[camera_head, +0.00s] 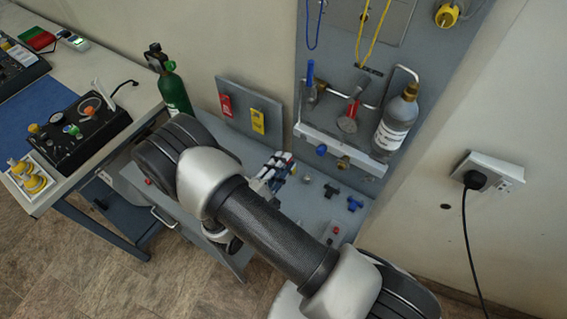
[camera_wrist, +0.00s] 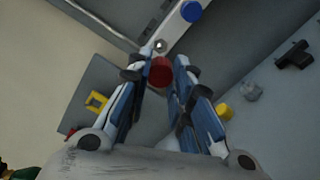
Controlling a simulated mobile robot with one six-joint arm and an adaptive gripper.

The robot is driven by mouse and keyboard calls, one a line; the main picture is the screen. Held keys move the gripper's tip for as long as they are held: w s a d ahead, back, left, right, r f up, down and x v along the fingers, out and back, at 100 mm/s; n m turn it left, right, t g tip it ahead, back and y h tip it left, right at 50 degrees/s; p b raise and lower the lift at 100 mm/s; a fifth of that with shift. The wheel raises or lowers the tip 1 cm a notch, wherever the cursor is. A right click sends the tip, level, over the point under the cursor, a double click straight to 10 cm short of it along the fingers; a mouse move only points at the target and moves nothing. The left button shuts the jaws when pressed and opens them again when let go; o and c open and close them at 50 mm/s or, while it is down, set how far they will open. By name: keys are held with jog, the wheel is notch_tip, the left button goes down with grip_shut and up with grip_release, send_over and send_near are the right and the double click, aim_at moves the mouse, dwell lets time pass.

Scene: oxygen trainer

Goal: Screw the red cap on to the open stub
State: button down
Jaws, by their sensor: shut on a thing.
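My gripper (camera_wrist: 160,78) is shut on the red cap (camera_wrist: 160,72), which sits between the fingertips in the wrist view. The open stub (camera_wrist: 160,46) shows as a small pale ring just beyond the cap, at the end of the white manifold bar (camera_wrist: 176,29). The cap and stub look close and nearly in line; I cannot tell whether they touch. In the head view my gripper (camera_head: 274,170) is below the left end of the manifold bar (camera_head: 340,147). I cannot make out the cap or stub clearly there.
A blue cap (camera_head: 321,149) and a brass fitting (camera_head: 343,162) sit along the bar. A bottle (camera_head: 396,120) stands above its right end. A small panel with red and yellow tags (camera_head: 258,121) stands behind my arm.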

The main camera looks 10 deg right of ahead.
jog(key=b+x, duration=0.1)
jog(key=x, duration=0.5)
dwell(0.5)
